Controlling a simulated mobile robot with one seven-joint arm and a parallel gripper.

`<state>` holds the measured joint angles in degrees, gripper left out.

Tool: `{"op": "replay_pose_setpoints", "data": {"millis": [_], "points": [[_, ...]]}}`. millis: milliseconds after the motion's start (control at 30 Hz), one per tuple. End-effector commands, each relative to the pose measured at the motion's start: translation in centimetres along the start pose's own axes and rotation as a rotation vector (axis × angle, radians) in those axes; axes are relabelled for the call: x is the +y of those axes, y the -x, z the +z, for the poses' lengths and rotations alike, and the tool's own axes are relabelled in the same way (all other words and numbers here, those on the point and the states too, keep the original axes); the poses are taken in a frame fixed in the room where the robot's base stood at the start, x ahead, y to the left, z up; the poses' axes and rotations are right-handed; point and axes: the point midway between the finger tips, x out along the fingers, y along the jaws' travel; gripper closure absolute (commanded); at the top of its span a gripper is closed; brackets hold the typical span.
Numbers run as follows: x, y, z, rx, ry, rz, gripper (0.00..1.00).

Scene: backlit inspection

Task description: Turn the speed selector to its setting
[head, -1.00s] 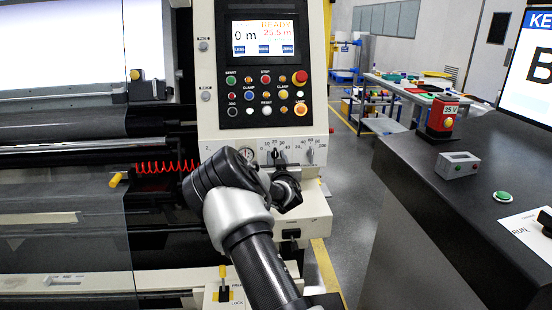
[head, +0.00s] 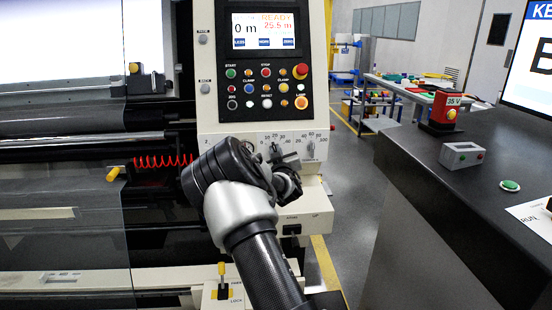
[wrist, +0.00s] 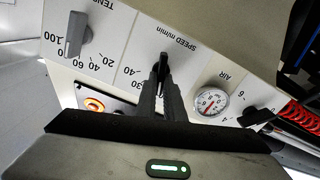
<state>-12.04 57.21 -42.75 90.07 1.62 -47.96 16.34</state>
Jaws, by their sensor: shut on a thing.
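The speed selector (wrist: 162,61) is a small black knob under the label "SPEED m/min" on the cream panel, seen upside down in the wrist view. My gripper (wrist: 160,82) is shut on it, with the two fingers close together around the knob. Scale numbers 30 and 40 (wrist: 129,71) show beside it; the rest of its scale is hidden by the fingers. In the head view my gripper (head: 276,158) is at the panel's lower part and covers the knob, so its pointer reading cannot be told.
The grey tension knob (wrist: 75,34) sits close beside the speed scale. On the other side are the air gauge (wrist: 209,101) and another black knob (wrist: 258,116). Above is the button panel (head: 265,85) with its READY screen. A dark counter (head: 430,190) stands at right.

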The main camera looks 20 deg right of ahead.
Motion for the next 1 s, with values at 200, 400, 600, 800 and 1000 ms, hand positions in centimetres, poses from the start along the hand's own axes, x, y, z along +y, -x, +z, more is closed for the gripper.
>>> {"op": "replay_pose_setpoints", "data": {"millis": [200, 400, 600, 800, 1000], "points": [[-0.4, 0.0, 0.45, 0.003, 0.203, 0.001, 1.0], [-0.61, 0.01, 0.45, 0.003, 0.389, 0.001, 1.0], [-0.68, 0.01, 0.42, 0.002, 0.547, 0.001, 1.0], [-0.74, 0.01, 0.36, 0.001, 0.665, 0.0, 1.0], [-0.79, 0.01, 0.35, 0.0, 0.732, 0.0, 1.0]]}}
